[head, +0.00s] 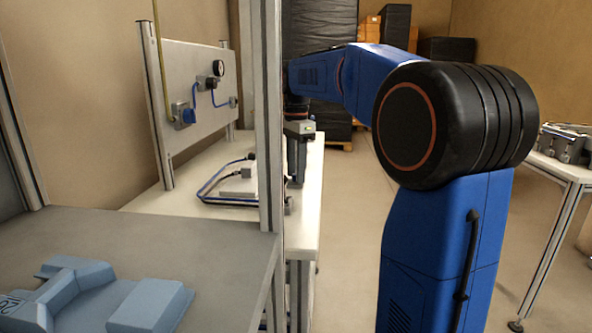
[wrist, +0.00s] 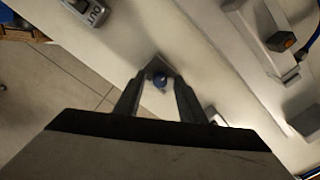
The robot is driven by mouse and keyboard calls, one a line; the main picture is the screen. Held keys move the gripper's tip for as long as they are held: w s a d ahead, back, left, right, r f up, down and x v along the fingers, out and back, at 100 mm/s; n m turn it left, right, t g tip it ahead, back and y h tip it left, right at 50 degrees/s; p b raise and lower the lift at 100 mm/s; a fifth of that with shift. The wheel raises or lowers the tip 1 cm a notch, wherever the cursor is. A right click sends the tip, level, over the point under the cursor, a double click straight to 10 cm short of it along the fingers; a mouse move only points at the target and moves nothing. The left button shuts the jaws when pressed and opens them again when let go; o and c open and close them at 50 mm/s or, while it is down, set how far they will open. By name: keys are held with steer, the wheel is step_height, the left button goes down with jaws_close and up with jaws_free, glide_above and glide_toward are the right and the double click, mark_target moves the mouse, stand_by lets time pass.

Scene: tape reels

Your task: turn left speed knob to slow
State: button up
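In the head view my gripper (head: 297,182) hangs over the right edge of the white table (head: 308,215). The knob is not clear there. No slow marking is readable.
An upright panel (head: 190,95) with fittings stands behind the table. A grey post (head: 270,120) stands in front.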

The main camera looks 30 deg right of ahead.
jaws_close()
steer(key=shift+n, duration=0.3)
steer(key=n, duration=0.4)
steer(key=shift+n, duration=0.4)
steer(key=n, duration=0.4)
steer(key=shift+n, duration=0.3)
steer(key=n, duration=1.2)
